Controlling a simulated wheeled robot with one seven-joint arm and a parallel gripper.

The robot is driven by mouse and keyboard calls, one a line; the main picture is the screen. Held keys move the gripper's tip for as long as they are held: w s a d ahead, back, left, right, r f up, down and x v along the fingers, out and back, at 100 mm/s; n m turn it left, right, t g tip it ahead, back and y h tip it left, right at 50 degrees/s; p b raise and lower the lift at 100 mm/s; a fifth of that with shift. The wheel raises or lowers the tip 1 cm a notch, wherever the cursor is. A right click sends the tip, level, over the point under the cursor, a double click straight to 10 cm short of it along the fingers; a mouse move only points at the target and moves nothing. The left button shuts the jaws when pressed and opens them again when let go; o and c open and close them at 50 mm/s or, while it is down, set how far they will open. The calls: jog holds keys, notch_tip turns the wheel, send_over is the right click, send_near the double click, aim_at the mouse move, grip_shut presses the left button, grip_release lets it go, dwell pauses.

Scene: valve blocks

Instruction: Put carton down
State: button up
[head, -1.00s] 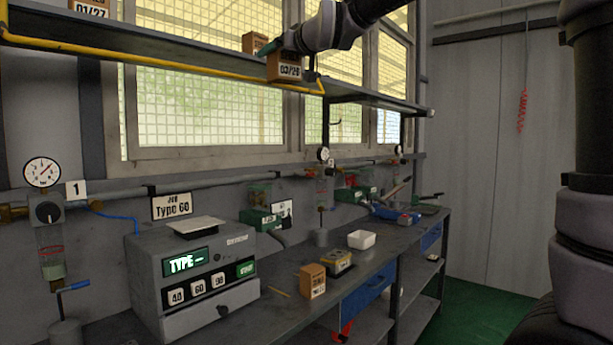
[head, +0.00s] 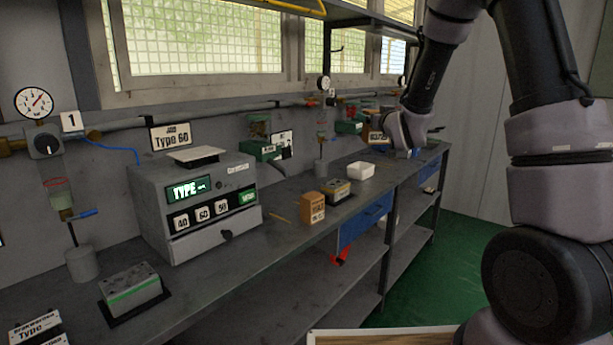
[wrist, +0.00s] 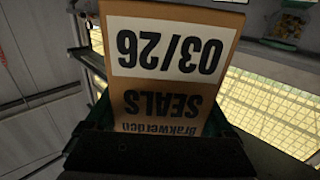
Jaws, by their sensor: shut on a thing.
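The carton (head: 377,137) is small and orange-brown with a white label. In the head view it is at the far part of the bench, in my gripper (head: 386,127). In the wrist view the carton (wrist: 175,75) fills the middle, its print "03/26" and "SEALS" upside down. My gripper (wrist: 160,125) is shut on it, with green and dark parts on both sides. Whether the carton's underside touches anything is hidden.
The grey tester (head: 195,208) stands to the left. A valve block (head: 131,288) lies at the near left. Bare bench lies before the tester.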

jog(key=w+d+f+m+h, duration=0.1)
jog(key=w+d+f+h, duration=0.1)
jog(key=d+f, duration=0.6)
notch_tip(320, 180, down, 3)
jog(key=shift+w+d+r+m+h, duration=0.1)
jog(key=shift+w+d+m+h, duration=0.25)
jog(key=shift+w, duration=0.4)
jog(key=shift+a, duration=0.2)
